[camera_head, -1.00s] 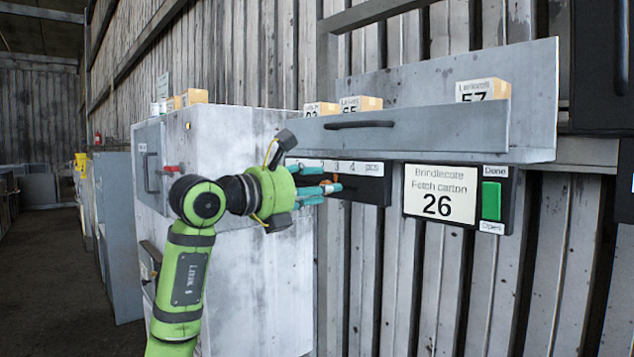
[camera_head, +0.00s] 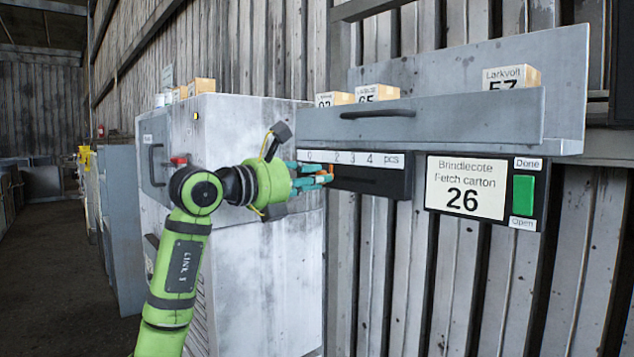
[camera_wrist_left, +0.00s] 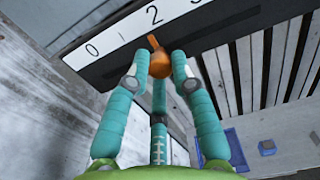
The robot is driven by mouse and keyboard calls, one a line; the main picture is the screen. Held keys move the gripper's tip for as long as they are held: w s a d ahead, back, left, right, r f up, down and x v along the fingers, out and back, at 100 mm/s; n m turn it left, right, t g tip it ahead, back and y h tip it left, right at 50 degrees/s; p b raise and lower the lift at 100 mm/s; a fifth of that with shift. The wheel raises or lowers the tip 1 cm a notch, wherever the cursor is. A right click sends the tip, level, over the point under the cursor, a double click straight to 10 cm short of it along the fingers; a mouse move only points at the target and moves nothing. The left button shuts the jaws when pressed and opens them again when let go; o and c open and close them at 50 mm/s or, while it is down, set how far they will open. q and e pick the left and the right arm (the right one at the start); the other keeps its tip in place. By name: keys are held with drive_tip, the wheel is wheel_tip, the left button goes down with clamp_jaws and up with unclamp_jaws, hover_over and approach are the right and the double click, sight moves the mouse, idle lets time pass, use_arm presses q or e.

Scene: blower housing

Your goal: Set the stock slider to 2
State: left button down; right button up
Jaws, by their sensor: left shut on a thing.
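The stock slider is an orange knob (camera_wrist_left: 159,65) with a pointer, on a dark panel (camera_head: 375,182) under the shelf. Its white scale strip (camera_head: 385,160) is marked 0 to 4 and "pcs". In the left wrist view the pointer stands between 1 and 2, seemingly nearer 2. My left gripper (camera_head: 328,175) reaches in from the left with teal fingers. It is shut on the orange knob, as the left wrist view also shows (camera_wrist_left: 158,72). My right gripper is not in view.
A display (camera_head: 467,188) reading "Brindlecote Fetch carton 26" hangs to the right with a green switch (camera_head: 523,195) between "Done" and "Open". A grey shelf drawer (camera_head: 430,121) with small cartons sits just above the fingers. A grey cabinet (camera_head: 265,260) stands behind my arm.

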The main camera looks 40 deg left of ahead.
use_arm(q)
drive_tip(key=shift+d+r, duration=0.1)
drive_tip(key=shift+d, duration=0.05)
drive_tip(key=c, duration=1.2)
unclamp_jaws()
drive_tip(key=shift+s+d+r, duration=0.1)
drive_tip(key=shift+d, duration=0.2)
drive_tip(key=shift+o, duration=0.8)
drive_tip(key=shift+d+r, duration=0.1)
drive_tip(key=shift+d, duration=0.35)
drive_tip(key=s+a, duration=0.1)
drive_tip(key=s, duration=1.1)
drive_tip(key=shift+a, duration=0.15)
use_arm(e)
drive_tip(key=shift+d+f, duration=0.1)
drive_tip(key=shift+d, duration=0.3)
